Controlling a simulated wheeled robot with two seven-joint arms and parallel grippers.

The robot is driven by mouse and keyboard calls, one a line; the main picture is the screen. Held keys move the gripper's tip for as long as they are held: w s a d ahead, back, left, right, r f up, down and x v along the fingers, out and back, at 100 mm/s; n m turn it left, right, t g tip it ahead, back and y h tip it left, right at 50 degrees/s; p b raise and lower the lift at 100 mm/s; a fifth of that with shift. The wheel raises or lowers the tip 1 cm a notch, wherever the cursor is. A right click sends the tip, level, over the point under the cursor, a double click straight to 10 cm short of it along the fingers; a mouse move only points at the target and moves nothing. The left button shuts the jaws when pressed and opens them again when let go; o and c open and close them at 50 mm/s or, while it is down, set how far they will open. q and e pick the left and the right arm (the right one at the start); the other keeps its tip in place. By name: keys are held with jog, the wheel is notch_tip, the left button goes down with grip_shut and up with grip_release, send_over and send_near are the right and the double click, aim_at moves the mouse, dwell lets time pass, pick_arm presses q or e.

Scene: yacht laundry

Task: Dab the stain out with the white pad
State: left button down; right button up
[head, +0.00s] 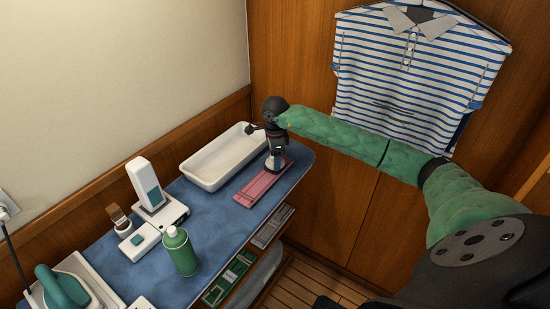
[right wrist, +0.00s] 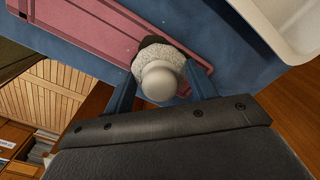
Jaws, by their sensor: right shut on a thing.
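In the right wrist view the white pad (right wrist: 166,58) shows a round pale knob and a fluffy ring below, between the fingers of my right gripper (right wrist: 168,88). Whether the pad touches the cloth is unclear. My left gripper is not in view.
A white tray (head: 186,168) lies left of the cloth. A green bottle (head: 180,252), a white upright device (head: 146,184), a small brown-topped item (head: 118,217) and a teal iron (head: 62,288) stand nearer. A striped shirt (head: 410,85) hangs on the wood wall.

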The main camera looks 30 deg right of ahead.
jog(key=shift+f+b, duration=0.7)
dwell(0.3)
jog(key=shift+a, duration=0.1)
